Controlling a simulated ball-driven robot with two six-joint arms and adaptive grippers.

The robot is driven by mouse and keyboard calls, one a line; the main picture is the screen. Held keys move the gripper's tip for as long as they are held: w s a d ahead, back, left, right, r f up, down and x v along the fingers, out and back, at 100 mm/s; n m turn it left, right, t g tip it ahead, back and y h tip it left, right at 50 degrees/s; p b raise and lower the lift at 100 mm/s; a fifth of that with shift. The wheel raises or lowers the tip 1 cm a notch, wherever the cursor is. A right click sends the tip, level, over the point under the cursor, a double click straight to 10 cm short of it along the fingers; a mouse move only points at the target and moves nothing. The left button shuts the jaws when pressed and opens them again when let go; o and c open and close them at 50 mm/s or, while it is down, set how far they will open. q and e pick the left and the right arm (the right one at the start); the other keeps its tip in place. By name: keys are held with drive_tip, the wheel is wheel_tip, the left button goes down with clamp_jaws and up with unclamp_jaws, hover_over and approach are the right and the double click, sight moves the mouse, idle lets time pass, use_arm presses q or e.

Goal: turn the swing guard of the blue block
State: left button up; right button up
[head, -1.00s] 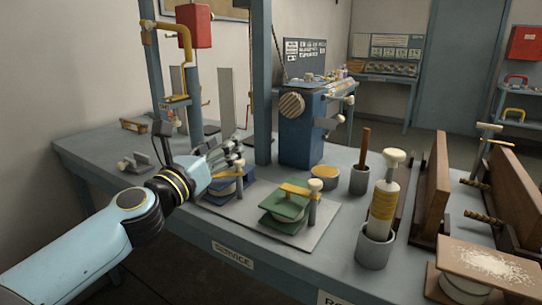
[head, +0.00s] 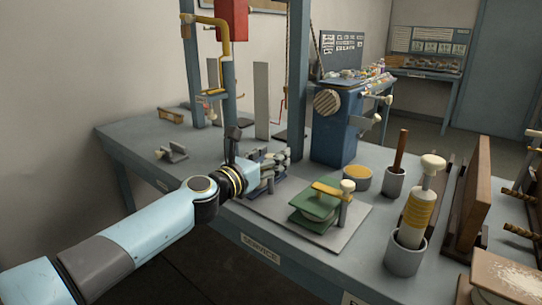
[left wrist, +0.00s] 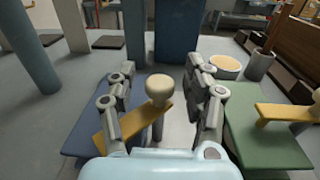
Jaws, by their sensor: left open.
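The blue block (left wrist: 88,128) lies left of centre in the left wrist view. Its yellow swing guard (left wrist: 140,122) slants across it, beside an upright post with a cream knob (left wrist: 159,86). My left gripper (left wrist: 162,72) is open, with one finger on each side of the knob and post. I cannot tell whether the fingers touch the guard. In the head view my left gripper (head: 274,160) covers most of the blue block. My right gripper is not in view.
A green block (head: 318,208) with its own yellow guard and knobbed post shares the grey plate (head: 345,228), to the right. Behind stand a blue machine (head: 335,138), a yellow-topped tub (head: 357,178) and a cup with a brown handle (head: 394,182). A dark post rises nearby.

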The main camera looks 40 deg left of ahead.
use_arm(q)
clamp_jaws()
drive_tip(key=shift+w, duration=0.1)
idle(0.3)
drive_tip(key=shift+w+f, duration=0.1)
drive_tip(key=shift+f, duration=0.05)
